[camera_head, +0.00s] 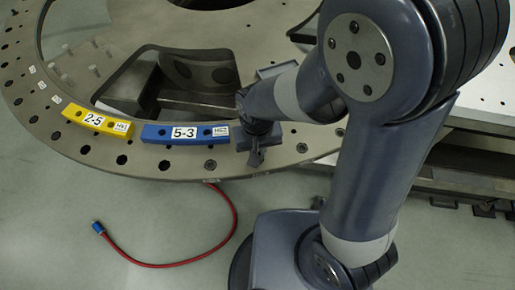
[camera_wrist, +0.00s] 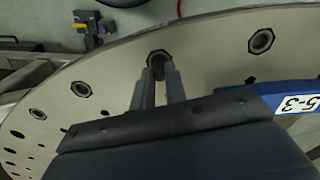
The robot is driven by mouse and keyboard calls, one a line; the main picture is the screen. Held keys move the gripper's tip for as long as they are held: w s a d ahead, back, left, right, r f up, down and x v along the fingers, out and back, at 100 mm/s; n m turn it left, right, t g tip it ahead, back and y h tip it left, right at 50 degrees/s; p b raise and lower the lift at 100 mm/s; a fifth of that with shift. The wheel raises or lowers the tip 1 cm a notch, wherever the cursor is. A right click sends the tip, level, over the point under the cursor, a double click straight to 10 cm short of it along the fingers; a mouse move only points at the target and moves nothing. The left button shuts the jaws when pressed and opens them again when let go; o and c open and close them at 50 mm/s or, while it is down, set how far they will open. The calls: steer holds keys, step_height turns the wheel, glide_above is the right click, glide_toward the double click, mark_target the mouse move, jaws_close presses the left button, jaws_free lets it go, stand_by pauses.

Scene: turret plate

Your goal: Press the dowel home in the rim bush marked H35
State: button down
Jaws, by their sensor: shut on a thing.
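The turret plate (camera_head: 60,128) is a large pale ring with a row of holes along its rim. My gripper (camera_head: 256,158) is over the rim, just right of the blue 5-3 block. In the wrist view, my gripper (camera_wrist: 158,70) has its fingertips at a dark-ringed rim bush (camera_wrist: 158,54). The fingers are close together and shut on the dowel, which is mostly hidden at the tips. I cannot tell how deep it sits in the bush. No H35 marking is readable in either view.
A blue block marked 5-3 (camera_head: 160,133) and a yellow block marked 2-5 (camera_head: 75,112) lie along the rim. The blue block also shows in the wrist view (camera_wrist: 262,97). A red cable (camera_head: 237,225) with a blue connector (camera_head: 98,228) lies on the floor. Other bushes (camera_wrist: 261,41) flank the fingers.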

steer(key=shift+f+b, duration=0.5)
steer(key=shift+f, duration=0.15)
stand_by(0.8)
steer(key=c, duration=1.5)
jaws_free()
steer(key=shift+r, duration=0.1)
step_height(320, 180, up, 7)
steer(key=p, duration=0.6)
